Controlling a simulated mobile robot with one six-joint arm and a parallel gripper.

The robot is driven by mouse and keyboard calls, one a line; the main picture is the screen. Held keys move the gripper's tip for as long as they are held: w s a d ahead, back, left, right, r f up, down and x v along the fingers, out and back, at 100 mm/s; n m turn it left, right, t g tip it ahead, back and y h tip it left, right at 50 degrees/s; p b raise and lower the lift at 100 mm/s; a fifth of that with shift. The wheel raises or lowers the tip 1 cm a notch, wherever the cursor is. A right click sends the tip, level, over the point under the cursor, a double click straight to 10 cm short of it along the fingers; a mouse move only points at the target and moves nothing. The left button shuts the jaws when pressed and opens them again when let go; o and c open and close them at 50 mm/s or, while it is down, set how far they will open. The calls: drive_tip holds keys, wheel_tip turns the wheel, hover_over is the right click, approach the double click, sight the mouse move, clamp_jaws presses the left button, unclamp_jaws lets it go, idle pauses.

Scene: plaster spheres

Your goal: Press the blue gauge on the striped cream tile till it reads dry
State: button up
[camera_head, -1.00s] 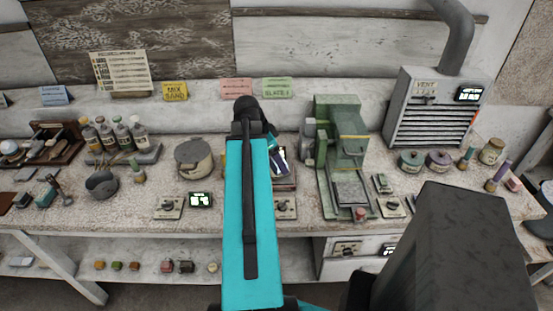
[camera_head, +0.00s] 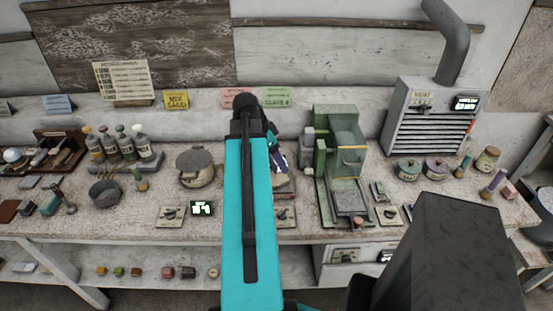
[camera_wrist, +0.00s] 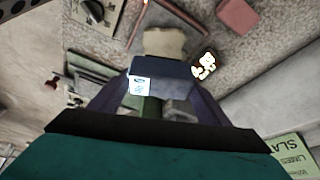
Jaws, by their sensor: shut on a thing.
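My gripper (camera_wrist: 155,92) is shut on a dark blue block, the gauge (camera_wrist: 170,80), between its purple fingers in the wrist view. A small white label with blue marks is on the gauge's face. A cream tile (camera_wrist: 165,42) shows just past the gauge, partly hidden by it; I cannot make out stripes. I cannot tell whether gauge and tile touch. In the head view my gripper (camera_head: 277,158) is over the bench, left of the green machine, and my arm hides most of that spot.
The green machine (camera_head: 342,165) stands close on the right. A lidded pot (camera_head: 195,165) and a lit display (camera_head: 202,208) are on the left.

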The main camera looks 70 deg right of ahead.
drive_tip(key=shift+r+p, duration=0.5)
drive_tip(key=shift+r, duration=0.5)
idle(0.6)
drive_tip(key=w+a+r+n+t+b, duration=0.1)
drive_tip(key=w+a+n, duration=0.2)
drive_tip(key=w+a, duration=0.6)
drive_tip(key=w+a+n+t+h+b, duration=0.15)
drive_tip(key=w+a, duration=0.25)
drive_tip(key=w, duration=0.8)
drive_tip(key=w+a+r+n+b, duration=0.1)
drive_tip(key=w+a+n, duration=0.2)
drive_tip(key=w+a, duration=0.6)
drive_tip(key=w+a+r+n+t+y, duration=0.1)
drive_tip(key=w+a+n, duration=0.5)
drive_tip(key=a, duration=0.5)
drive_tip(key=w+a+r+n+t+y+b, duration=0.1)
drive_tip(key=w+a+n, duration=0.5)
drive_tip(key=a, duration=0.6)
drive_tip(key=w+a+r+n+t+y+b, duration=0.1)
drive_tip(key=w+a+n, duration=0.5)
drive_tip(key=a, duration=0.6)
drive_tip(key=shift+r+n+t+y, duration=0.35)
drive_tip(key=shift+n+t+y, duration=0.45)
drive_tip(key=shift+t, duration=0.35)
